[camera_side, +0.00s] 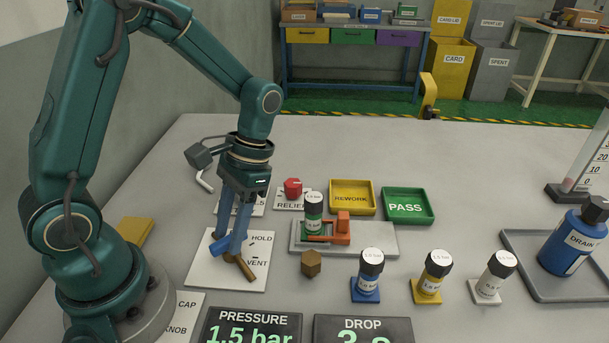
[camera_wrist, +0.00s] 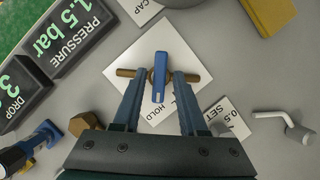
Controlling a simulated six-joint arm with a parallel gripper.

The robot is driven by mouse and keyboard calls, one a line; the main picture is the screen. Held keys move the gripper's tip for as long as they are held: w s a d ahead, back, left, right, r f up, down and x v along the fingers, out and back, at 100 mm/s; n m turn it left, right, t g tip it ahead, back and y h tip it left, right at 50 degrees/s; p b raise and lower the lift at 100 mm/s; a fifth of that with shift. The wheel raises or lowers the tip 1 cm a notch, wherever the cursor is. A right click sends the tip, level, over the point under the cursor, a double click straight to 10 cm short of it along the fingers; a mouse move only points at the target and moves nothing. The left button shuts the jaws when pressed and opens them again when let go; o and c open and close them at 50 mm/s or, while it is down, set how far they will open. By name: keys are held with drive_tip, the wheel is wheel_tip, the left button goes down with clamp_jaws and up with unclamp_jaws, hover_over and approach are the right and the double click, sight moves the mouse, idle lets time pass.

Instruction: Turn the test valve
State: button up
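The test valve has a blue lever (camera_side: 221,243) and a brown bar (camera_side: 247,268) crossing beneath it, on a white card (camera_side: 205,268) marked HOLD and VENT. In the wrist view the blue lever (camera_wrist: 158,75) points up and down the picture, and the brown bar (camera_wrist: 125,73) runs nearly across it. My gripper (camera_side: 233,238) is low over the valve, pointing down. In the wrist view its fingers (camera_wrist: 160,80) stand apart on either side of the lever, with gaps to it. Part of the card's print is hidden by the fingers.
A red knob (camera_side: 292,187) marked RELIEF stands behind. A grey stand (camera_side: 376,238) holds a green-banded column (camera_side: 313,222) and an orange clamp (camera_side: 342,228). A brown hex block (camera_side: 311,263) lies right of the card. PRESSURE display (camera_side: 250,328) reads 1.5 bar in front.

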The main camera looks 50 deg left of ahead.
drive_tip(key=shift+r, duration=0.1)
drive_tip(key=shift+v, duration=2.5)
drive_tip(key=shift+w+r, duration=0.15)
drive_tip(key=shift+r, duration=0.1)
drive_tip(key=s+d+r+t, duration=0.2)
drive_tip(key=s+r+t, duration=0.2)
drive_tip(key=t, duration=0.6)
drive_tip(key=shift+s+d+r, duration=0.35)
drive_tip(key=shift+r, duration=1.05)
